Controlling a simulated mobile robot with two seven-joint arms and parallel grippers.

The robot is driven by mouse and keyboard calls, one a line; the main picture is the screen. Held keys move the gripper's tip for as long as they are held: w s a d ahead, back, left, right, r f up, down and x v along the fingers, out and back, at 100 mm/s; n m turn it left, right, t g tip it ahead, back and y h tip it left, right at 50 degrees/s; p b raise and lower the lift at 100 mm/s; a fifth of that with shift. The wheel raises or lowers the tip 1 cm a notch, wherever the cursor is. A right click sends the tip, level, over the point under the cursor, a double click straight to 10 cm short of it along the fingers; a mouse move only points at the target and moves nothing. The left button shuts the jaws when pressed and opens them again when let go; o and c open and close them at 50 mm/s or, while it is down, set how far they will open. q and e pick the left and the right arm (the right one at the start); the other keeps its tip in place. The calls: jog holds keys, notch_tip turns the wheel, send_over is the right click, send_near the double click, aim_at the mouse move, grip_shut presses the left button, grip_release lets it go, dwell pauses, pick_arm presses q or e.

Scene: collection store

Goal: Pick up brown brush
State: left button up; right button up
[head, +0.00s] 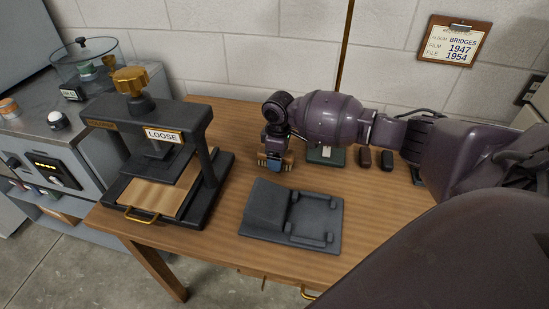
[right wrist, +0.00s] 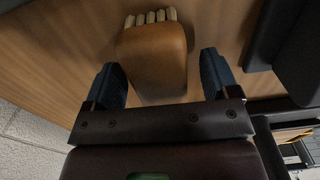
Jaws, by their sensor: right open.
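The brown brush (right wrist: 153,55) lies on the wooden table, with a smooth tan-brown body and a row of pale bristle tufts at its far end. My right gripper (right wrist: 160,62) is open in the right wrist view, with one dark blue finger on each side of the brush's near part. Gaps show between both fingers and the brush. In the head view the right gripper (head: 272,157) points down at the table's back middle; the brush (head: 287,164) shows small and partly hidden there. My left gripper is not in view.
A black press (head: 205,190) marked LOOSE stands at left. A dark grey cradle (head: 290,217) lies in front of the gripper. The table's front right is largely hidden by my arm.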

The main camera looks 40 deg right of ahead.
jog(key=shift+c, duration=0.3)
jog(key=c, duration=1)
notch_tip(320, 180, up, 9)
jog(key=shift+r+p, duration=0.2)
jog(key=shift+p, duration=0.95)
notch_tip(320, 180, up, 11)
jog(key=shift+f+p, duration=0.2)
jog(key=shift+p, duration=0.7)
